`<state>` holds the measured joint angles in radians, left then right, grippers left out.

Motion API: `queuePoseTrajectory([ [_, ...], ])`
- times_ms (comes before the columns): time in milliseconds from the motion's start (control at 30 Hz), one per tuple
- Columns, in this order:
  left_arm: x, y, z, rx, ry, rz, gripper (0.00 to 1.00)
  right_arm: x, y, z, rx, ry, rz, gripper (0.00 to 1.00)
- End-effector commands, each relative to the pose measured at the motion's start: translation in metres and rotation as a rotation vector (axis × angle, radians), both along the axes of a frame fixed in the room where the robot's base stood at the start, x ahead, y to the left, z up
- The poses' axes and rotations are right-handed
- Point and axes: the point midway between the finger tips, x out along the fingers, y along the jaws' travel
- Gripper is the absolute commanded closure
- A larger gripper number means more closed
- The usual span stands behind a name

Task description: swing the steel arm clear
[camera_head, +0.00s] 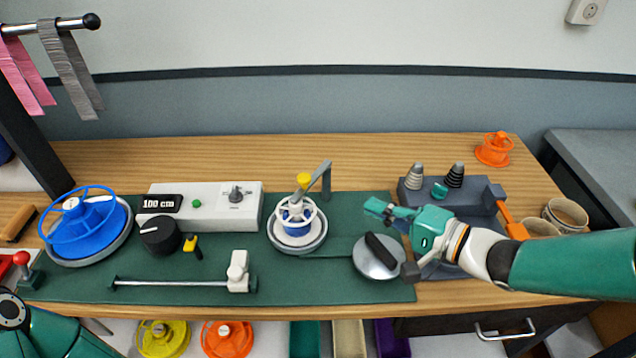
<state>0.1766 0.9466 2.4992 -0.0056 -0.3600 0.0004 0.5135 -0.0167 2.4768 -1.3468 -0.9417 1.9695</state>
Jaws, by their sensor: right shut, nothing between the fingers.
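The steel arm (325,178) is a grey bent bar on the green mat, with a yellow knob (304,180) at its near end. Its bar reaches over a small white-and-blue spool (295,222) on a round grey base, and the knob sits above the spool's hub. My right gripper (377,208) is teal, shut and empty. It is to the right of the steel arm and spool, apart from them, above the mat's right part. Only a piece of my left arm shows at the bottom left; its gripper is out of view.
A blue reel (85,225) and a white unit with a dial (236,196) are left of the spool. A round metal disc with a black handle (381,256) lies under my right gripper. A dark grey device (470,200) stands at right.

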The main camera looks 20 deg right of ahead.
Motion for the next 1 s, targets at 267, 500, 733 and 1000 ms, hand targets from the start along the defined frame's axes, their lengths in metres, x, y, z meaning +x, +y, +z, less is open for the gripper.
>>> queuePoseTrajectory([
  [267,0.000,0.000,-0.004,0.000,0.000,0.000,0.60,0.029,0.021,-0.007,0.003,0.001,0.008,1.00],
  [500,0.000,0.000,-0.006,0.000,-0.001,0.000,0.60,0.071,0.048,-0.016,0.001,0.002,0.008,1.00],
  [733,0.000,0.000,-0.005,0.000,0.000,0.000,0.60,0.102,0.067,-0.021,0.000,0.001,0.006,1.00],
  [1000,0.000,0.000,-0.004,0.000,0.000,0.000,0.60,0.115,0.075,-0.024,0.000,0.000,0.003,1.00],
])
